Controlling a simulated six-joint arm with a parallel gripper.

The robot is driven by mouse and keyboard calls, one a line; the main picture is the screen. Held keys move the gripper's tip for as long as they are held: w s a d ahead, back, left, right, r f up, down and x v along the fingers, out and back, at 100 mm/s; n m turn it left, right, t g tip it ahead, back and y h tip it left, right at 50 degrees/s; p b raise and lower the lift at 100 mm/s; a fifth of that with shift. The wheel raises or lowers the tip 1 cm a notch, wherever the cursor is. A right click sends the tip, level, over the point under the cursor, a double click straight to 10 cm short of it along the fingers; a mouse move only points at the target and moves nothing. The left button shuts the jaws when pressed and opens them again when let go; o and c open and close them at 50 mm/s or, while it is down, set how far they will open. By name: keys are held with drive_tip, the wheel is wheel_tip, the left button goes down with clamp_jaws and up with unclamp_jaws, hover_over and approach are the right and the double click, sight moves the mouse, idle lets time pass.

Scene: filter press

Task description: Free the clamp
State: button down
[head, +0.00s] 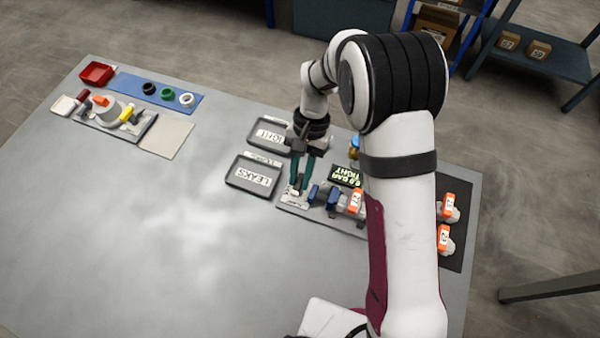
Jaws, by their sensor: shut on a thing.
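The test fixture (290,208) is a grey plate near the right side of the table. On it stand blue blocks (333,199) and a grey part with an orange label (356,202). My gripper (299,187) points down at the left end of this fixture, its two teal fingers close together. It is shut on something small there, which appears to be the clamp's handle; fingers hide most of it. The clamp's exact shape and position are too small to tell. My arm covers the fixture's right end.
More orange-labelled parts (446,240) sit right of my arm. The table's left middle is clear.

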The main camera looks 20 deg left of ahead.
drive_tip(key=m+y, duration=0.1)
drive_tip(key=m, duration=0.3)
drive_tip(key=shift+d+t+y, duration=0.2)
drive_tip(key=shift+t+y, duration=0.1)
drive_tip(key=shift+y, duration=0.1)
drive_tip(key=m, duration=0.2)
drive_tip(key=m+t+y, duration=0.1)
drive_tip(key=m, duration=0.1)
drive_tip(key=shift+s+d+m, duration=0.15)
drive_tip(key=shift+d+m, duration=0.05)
drive_tip(key=shift+m, duration=0.2)
drive_tip(key=m, duration=0.2)
drive_tip(key=m+t+y, duration=0.1)
drive_tip(key=m, duration=0.1)
drive_tip(key=shift+s+d+m, duration=0.1)
drive_tip(key=shift+s+m, duration=0.05)
drive_tip(key=shift+m, duration=0.15)
drive_tip(key=shift+s+m+t+y, duration=0.15)
drive_tip(key=shift+m+t, duration=0.3)
drive_tip(key=shift+m, duration=0.55)
drive_tip(key=shift+m+t+y, duration=0.15)
drive_tip(key=shift+m+t, duration=0.3)
drive_tip(key=shift+m, duration=0.85)
drive_tip(key=c, duration=0.8)
unclamp_jaws()
drive_tip(key=shift+o, duration=0.2)
